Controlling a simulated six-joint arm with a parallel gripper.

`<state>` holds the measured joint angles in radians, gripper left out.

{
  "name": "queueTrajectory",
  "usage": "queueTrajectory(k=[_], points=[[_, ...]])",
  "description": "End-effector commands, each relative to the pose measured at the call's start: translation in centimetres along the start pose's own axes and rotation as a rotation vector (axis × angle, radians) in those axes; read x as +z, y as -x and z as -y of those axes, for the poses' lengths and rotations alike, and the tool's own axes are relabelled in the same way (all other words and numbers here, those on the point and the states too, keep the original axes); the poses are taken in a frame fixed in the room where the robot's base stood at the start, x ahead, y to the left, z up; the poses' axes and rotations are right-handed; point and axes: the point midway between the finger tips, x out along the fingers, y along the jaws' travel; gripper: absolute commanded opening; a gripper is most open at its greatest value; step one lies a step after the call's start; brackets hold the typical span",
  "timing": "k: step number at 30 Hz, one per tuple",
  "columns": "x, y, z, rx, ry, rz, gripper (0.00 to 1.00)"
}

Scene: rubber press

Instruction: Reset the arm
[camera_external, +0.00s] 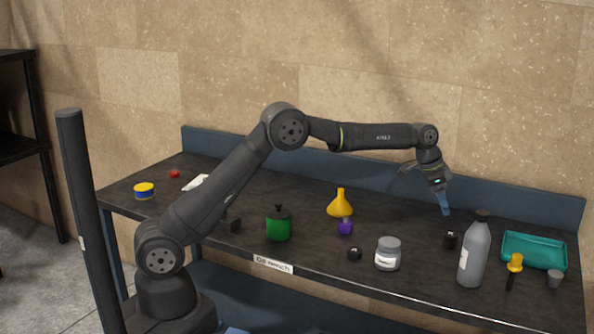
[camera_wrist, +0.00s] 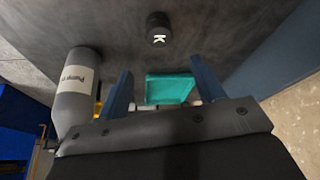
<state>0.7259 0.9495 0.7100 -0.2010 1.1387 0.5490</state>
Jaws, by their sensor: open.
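My arm reaches across the dark bench from the left, with its forearm roughly level above the surface. My gripper (camera_external: 445,208) points downward over the right half of the bench, near the back. In the wrist view my gripper (camera_wrist: 160,88) shows two blue fingers spread apart with nothing held between them. A small black weight marked K (camera_wrist: 158,28) sits on the bench beyond the fingers; it also appears as a small black piece (camera_external: 450,240) just below the gripper in the external view.
A grey jar (camera_external: 388,253), yellow funnel (camera_external: 340,205) and green pot (camera_external: 278,226) stand left of the gripper. A blue backboard (camera_external: 520,200) runs along the rear.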

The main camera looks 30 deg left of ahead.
Motion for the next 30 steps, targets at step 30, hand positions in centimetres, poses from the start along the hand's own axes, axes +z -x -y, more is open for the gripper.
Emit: queueTrajectory(k=[30], points=[[-2.3, -4.7, 0.1, -0.002, 0.0, -0.004, 0.62]])
